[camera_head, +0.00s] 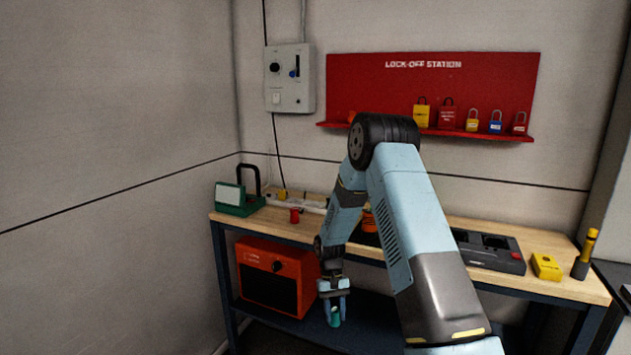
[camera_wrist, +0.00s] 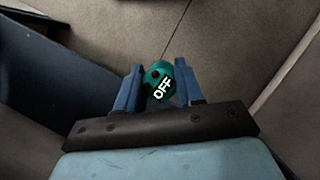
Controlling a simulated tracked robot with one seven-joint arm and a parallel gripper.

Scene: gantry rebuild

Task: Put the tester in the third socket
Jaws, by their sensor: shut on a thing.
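My gripper (camera_head: 334,309) points down in front of the bench, below the level of its top. It is shut on the tester (camera_head: 335,319), a small teal piece. In the wrist view the tester (camera_wrist: 160,78) sits between the two blue fingers and shows the white word OFF and dark dots. A white socket strip (camera_head: 313,206) lies along the back left of the bench top, apart from the gripper. My arm hides its right part, and its individual sockets are too small to tell apart.
A green device (camera_head: 236,208), a small red piece (camera_head: 295,216) and a yellow piece (camera_head: 282,195) are near the strip. An orange heater-like box (camera_head: 268,277) stands below the bench top (camera_head: 490,283). A dark tray (camera_head: 488,251), yellow box (camera_head: 546,266) and torch (camera_head: 585,255) are at right.

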